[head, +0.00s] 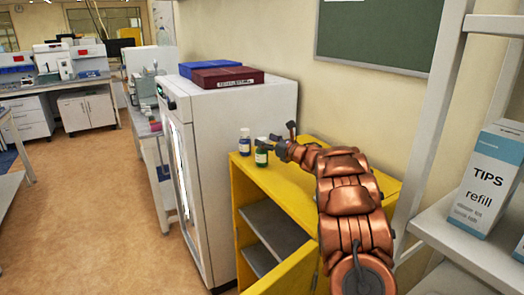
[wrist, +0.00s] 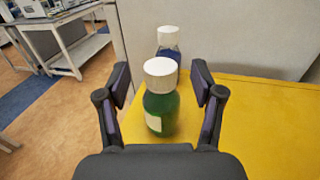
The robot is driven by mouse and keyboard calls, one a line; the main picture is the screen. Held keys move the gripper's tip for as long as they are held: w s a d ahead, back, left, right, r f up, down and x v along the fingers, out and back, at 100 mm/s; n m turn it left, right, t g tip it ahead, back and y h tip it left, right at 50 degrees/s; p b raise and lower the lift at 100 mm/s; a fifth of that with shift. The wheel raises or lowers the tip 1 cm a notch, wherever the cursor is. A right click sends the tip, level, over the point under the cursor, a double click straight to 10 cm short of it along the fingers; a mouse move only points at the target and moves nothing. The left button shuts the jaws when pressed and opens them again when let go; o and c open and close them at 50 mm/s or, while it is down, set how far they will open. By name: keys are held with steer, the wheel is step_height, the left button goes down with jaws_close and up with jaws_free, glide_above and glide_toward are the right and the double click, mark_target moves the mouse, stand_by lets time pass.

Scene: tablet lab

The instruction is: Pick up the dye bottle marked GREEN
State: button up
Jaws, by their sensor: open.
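A green bottle (wrist: 161,108) with a white cap and pale label stands upright on the yellow cabinet top, between the open fingers of my gripper (wrist: 160,90) in the wrist view. I see no finger touching it. The green bottle (head: 261,156) also shows in the head view, right beside my gripper (head: 280,148). A blue bottle (head: 244,143) with a white cap stands to its left. In the wrist view the blue bottle (wrist: 168,46) is behind the green one and partly hidden by it. No label text is readable.
The yellow cabinet (head: 270,192) has an open front with grey shelves. A white appliance (head: 232,125) with blue and dark red boxes on top stands to its left. A white shelf (head: 470,245) with a TIPS refill box (head: 489,180) is at the right.

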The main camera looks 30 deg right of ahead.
steer(key=shift+w+a+p, duration=0.2)
steer(key=shift+w+p, duration=0.3)
steer(key=shift+w, duration=0.8)
jaws_close()
